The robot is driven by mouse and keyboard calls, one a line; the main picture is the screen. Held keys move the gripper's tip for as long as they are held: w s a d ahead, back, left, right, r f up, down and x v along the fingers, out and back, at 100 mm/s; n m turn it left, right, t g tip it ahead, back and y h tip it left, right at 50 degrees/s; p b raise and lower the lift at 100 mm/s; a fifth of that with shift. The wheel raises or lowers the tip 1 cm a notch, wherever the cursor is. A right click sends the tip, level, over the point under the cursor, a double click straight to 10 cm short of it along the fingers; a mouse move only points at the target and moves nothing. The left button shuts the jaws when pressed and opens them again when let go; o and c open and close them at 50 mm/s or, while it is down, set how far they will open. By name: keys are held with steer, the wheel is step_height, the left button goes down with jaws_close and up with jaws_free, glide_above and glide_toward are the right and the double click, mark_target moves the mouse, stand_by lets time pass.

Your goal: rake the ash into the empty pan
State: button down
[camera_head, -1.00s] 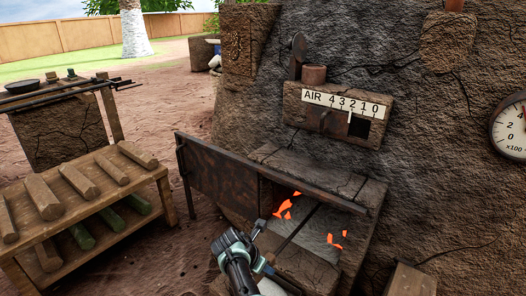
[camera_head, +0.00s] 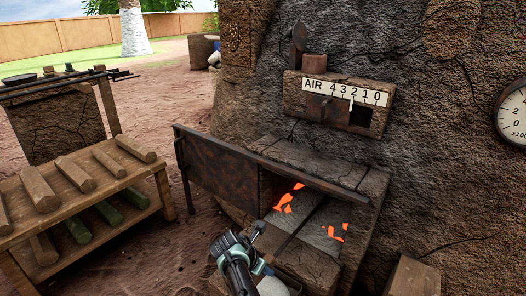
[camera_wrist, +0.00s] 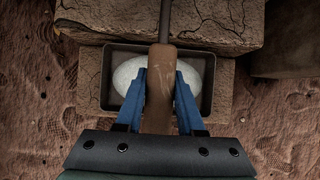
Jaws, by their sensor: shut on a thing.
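In the wrist view my gripper (camera_wrist: 160,78) is shut on the brown wooden handle (camera_wrist: 158,100) of a rake. Its thin dark rod runs forward, and in the head view the rod (camera_head: 300,222) reaches into the open firebox of the kiln. The rake's head cannot be made out. Grey ash (camera_head: 318,232) and glowing orange embers (camera_head: 290,196) lie on the firebox floor. Below the handle, a dark rectangular pan (camera_wrist: 107,82) holds a rounded pale grey heap (camera_wrist: 128,72), partly hidden by my fingers. In the head view my gripper (camera_head: 258,240) is low, in front of the firebox mouth.
The rusty firebox door (camera_head: 220,170) stands open to the left. A wooden rack (camera_head: 85,190) with several logs is at the left. A slide marked AIR (camera_head: 345,92) is above the firebox, and a round gauge (camera_head: 515,112) is at the right edge.

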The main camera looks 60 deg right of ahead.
steer(key=shift+w+a+r+p, duration=0.1)
steer(key=shift+a+r+p, duration=0.3)
steer(key=shift+p, duration=0.1)
steer(key=w+a+p, duration=0.1)
steer(key=a+p, duration=1.1)
steer(key=a, duration=2.3)
steer(key=shift+w+f, duration=0.15)
steer(key=shift+f, duration=0.1)
